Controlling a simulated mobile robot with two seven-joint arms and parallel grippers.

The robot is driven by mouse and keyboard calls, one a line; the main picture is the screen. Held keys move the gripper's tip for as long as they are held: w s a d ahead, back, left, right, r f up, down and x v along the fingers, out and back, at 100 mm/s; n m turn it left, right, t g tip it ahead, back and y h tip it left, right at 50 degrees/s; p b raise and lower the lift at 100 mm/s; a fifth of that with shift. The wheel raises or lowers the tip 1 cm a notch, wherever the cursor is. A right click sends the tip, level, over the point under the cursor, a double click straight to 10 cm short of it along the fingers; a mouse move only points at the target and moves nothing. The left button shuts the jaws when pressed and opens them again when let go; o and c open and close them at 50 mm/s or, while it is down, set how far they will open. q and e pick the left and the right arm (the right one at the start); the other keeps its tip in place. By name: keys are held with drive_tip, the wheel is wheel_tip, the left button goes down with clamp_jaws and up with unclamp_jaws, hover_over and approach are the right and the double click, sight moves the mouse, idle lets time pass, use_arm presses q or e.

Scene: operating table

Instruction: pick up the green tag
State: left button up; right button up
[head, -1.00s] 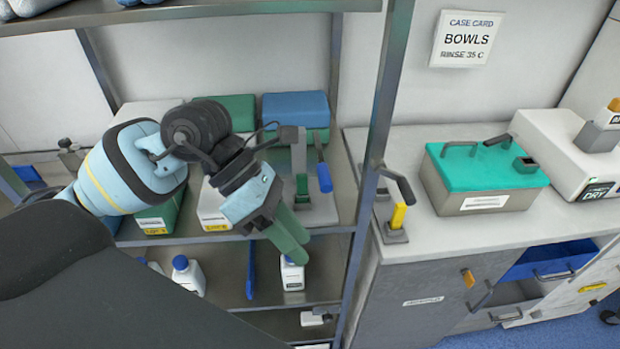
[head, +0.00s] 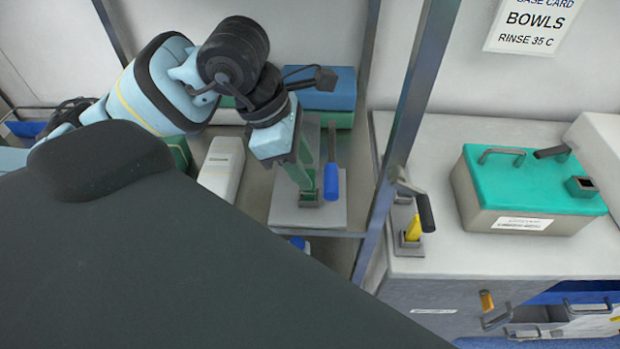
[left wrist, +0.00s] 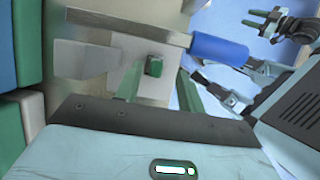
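The green tag (head: 311,182) stands upright in a small grey holder on a pale plate (head: 335,212) on the shelf. In the left wrist view the green tag (left wrist: 154,66) shows as a small green block. My left gripper (head: 303,183) points down at it from above, its fingertips close around the tag. In the left wrist view my left gripper (left wrist: 158,88) shows its two fingers apart, one on each side of the tag. I cannot tell whether they touch it.
A blue and green stack (head: 322,92) is behind, and a white box (head: 222,165) to the left. A metal shelf post (head: 404,130) separates this shelf from the counter with the teal-lidded box (head: 525,180).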

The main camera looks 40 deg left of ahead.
sight(308, 171)
use_arm(q)
drive_tip(key=shift+w+x, duration=0.2)
drive_tip(key=shift+x, duration=2.4)
drive_tip(key=shift+a, duration=0.15)
clamp_jaws()
